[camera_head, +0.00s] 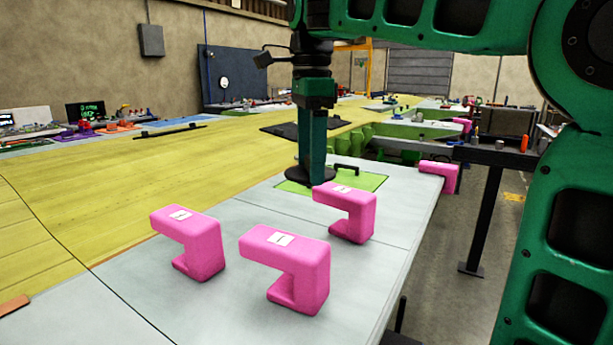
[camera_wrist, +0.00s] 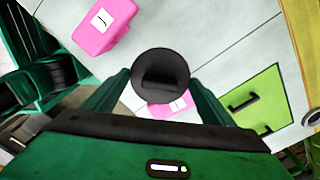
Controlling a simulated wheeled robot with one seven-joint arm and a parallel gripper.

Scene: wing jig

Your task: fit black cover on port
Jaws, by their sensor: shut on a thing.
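The black cover (camera_head: 311,175) is a round dark disc held at the bottom of my gripper (camera_head: 313,158). My gripper points down and is shut on the cover. In the wrist view the cover (camera_wrist: 161,66) sits between the two green fingers, its round face and central raised grip showing. In the head view the cover hangs over or near the left part of a green mat (camera_head: 366,181); its exact height cannot be told. The mat (camera_wrist: 262,112) lies to the right of the cover in the wrist view.
Pink C-shaped blocks stand close by: one at left (camera_head: 190,240), one in front (camera_head: 287,265), one just right of my gripper (camera_head: 347,210), another at the panel's right edge (camera_head: 440,174). Black handles (camera_head: 347,167) lie on the mat. Yellow panel (camera_head: 130,195) is mostly clear.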

